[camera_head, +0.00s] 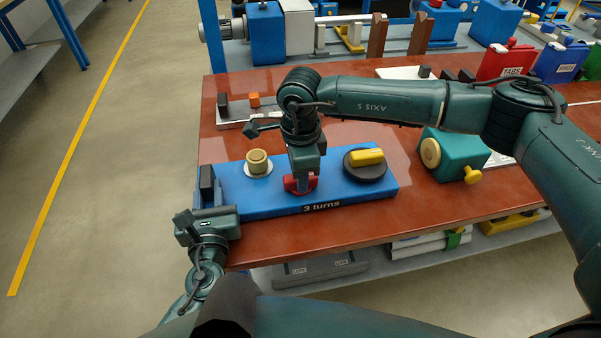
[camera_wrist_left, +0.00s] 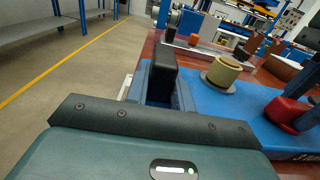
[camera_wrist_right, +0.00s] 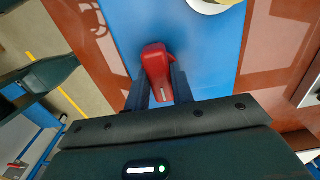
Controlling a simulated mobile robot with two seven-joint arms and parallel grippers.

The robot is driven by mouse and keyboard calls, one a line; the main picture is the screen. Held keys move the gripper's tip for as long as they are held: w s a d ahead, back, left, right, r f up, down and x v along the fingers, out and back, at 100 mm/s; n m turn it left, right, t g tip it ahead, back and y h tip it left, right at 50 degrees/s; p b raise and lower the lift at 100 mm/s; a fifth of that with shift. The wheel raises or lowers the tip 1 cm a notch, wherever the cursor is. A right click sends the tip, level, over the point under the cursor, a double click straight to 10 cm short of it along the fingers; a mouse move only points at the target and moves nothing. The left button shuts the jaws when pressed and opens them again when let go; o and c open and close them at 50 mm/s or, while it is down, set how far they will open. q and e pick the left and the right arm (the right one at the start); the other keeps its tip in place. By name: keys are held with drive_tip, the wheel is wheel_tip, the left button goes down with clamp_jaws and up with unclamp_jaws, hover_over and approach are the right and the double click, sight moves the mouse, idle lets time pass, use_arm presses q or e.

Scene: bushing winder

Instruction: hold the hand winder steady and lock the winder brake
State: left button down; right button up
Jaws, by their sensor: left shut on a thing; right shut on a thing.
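The hand winder is a blue board (camera_head: 330,195) marked "3 turns", lying on the red-brown table. My left gripper (camera_head: 206,203) is shut on the black upright grip (camera_head: 207,178) at the board's left end; the left wrist view shows this grip (camera_wrist_left: 162,75) between the fingers. My right gripper (camera_head: 303,180) points down and is shut on the red brake lever (camera_head: 290,183); the lever also shows between the fingers in the right wrist view (camera_wrist_right: 156,65). A beige spool (camera_head: 258,162) stands left of the lever. A black disc with a yellow handle (camera_head: 366,157) sits right of it.
A teal box (camera_head: 455,155) with yellow knobs stands right of the board. A grey rail (camera_head: 235,118) with small blocks lies behind. Red and blue bins (camera_head: 507,62) stand at the back right. My right arm crosses above the table.

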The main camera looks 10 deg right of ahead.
idle(0.4)
drive_tip(key=o, duration=1)
wheel_tip(320, 180, up, 12)
drive_tip(key=shift+r, duration=0.1)
use_arm(q)
drive_tip(key=c, duration=1.1)
unclamp_jaws()
